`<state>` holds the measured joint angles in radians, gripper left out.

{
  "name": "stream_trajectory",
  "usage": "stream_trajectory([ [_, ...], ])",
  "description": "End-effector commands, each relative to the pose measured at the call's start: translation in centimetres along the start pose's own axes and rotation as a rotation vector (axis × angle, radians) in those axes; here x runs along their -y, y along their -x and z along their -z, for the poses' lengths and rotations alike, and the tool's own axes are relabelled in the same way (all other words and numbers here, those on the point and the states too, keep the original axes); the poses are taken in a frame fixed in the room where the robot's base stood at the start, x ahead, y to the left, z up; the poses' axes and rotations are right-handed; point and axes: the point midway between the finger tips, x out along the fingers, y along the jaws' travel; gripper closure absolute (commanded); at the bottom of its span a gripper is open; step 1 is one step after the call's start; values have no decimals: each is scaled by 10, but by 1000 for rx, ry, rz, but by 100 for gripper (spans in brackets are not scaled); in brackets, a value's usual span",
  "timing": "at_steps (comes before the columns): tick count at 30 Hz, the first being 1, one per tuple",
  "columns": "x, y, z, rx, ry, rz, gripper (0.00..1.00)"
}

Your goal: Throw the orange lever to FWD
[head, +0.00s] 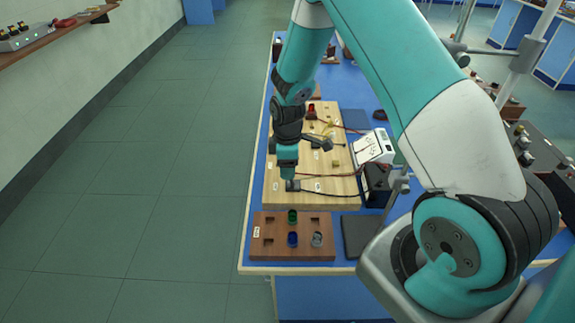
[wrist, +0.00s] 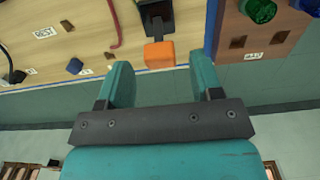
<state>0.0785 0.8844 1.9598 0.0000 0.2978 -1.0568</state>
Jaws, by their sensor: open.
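The orange lever (wrist: 159,54) shows in the wrist view as a blocky orange handle on a dark base (wrist: 156,16), at the edge of a light wooden board (wrist: 85,40). My gripper (wrist: 162,66) is open, with one teal finger on each side of the handle and visible gaps between. It does not grip the handle. In the head view my gripper (head: 287,170) points down over the near part of the board (head: 335,199). I cannot make out the orange handle there. I cannot read a FWD mark in either view.
A brown block (head: 264,246) with green, blue and grey cylinders lies near the board's front end. Red and black wires cross the board. A white meter (head: 373,147) and a black box (head: 377,184) stand to the right. Open floor (head: 130,200) lies left of the blue bench.

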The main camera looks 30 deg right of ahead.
Motion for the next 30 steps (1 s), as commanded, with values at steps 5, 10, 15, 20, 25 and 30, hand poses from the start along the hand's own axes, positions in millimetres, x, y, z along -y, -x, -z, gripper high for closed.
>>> stream_trajectory([
  [5,0,-13,0,0,0,0,40],
  [10,0,-15,0,0,0,0,40],
  [15,0,-15,0,0,0,0,50],
  [20,0,-15,0,0,0,0,86],
  [25,0,-17,3,28,5,0,90],
  [30,0,-18,9,120,2,-2,90],
])
